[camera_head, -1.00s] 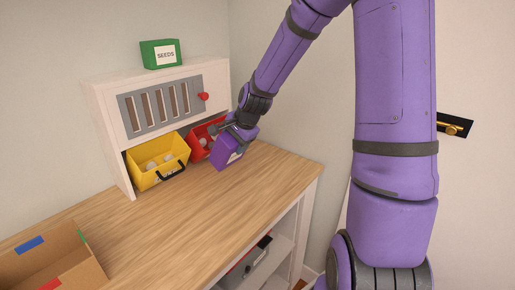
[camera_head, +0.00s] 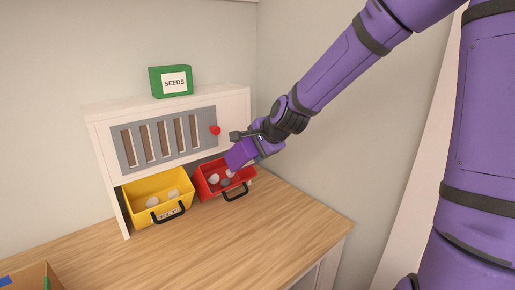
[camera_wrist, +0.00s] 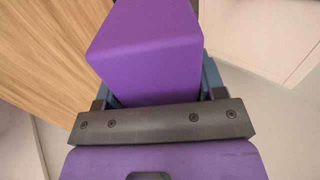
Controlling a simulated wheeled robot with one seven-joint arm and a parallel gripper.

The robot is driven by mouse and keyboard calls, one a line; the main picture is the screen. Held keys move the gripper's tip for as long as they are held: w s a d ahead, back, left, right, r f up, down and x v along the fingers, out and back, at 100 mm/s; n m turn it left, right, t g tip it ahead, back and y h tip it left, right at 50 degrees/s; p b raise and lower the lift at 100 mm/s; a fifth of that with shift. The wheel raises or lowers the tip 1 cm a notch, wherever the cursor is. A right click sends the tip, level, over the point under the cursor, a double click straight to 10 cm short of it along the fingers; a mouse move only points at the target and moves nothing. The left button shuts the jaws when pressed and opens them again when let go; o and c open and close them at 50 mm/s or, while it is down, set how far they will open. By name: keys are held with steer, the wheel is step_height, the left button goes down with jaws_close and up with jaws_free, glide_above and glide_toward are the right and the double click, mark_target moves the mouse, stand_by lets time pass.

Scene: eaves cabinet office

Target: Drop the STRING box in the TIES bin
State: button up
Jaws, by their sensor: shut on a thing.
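A purple box (camera_head: 239,154) is held in my gripper (camera_head: 257,145), which is shut on it. The box is tilted and shows just above the back right part of the red bin (camera_head: 249,174); I cannot tell whether it touches the bin. In the wrist view the purple box (camera_wrist: 145,45) fills the space between the fingers, with plain faces and no readable label. The red bin holds several small light and dark round things. A yellow bin (camera_head: 137,192) stands left of it with pale round things inside.
Both bins sit under a white cabinet (camera_head: 105,145) with a grey slotted panel and a red knob (camera_head: 215,130). A green SEEDS box (camera_head: 171,81) stands on top. A cardboard box (camera_head: 32,278) is at the lower left. The wooden desktop (camera_head: 220,240) in front is clear.

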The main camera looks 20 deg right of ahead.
steer(key=shift+x, duration=8.45)
